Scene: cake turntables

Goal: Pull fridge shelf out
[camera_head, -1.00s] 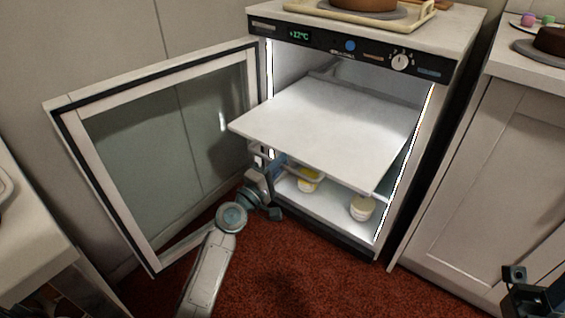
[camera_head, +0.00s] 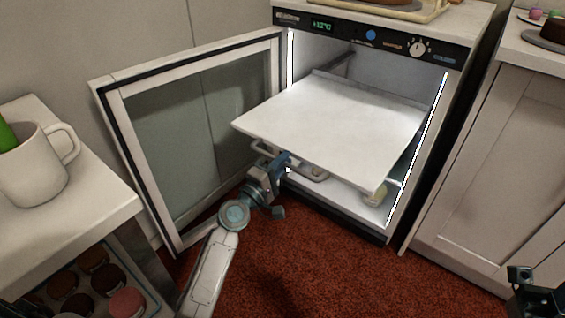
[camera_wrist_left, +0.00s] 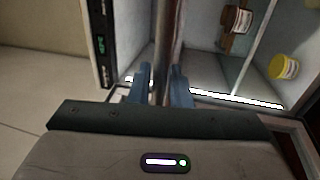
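The white fridge shelf (camera_head: 335,120) juts out of the open fridge (camera_head: 455,85), level, with its front edge well past the opening. A metal bar handle (camera_head: 318,174) hangs under its front edge. My left gripper (camera_head: 285,161) is at this handle, below the shelf. In the left wrist view, the fingers of my left gripper (camera_wrist_left: 162,88) stand close on both sides of a dark bar and look shut on it. My right gripper (camera_head: 530,285) is only partly visible at the bottom right, far from the shelf; its fingers cannot be made out.
The fridge door (camera_head: 190,130) stands wide open at the left. Jars, such as a yellow one (camera_wrist_left: 284,67), stand inside below the shelf. A counter with a white mug (camera_head: 35,165) is at the left; a cabinet (camera_head: 490,160) is at the right. Red carpet (camera_head: 320,265) is clear in front.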

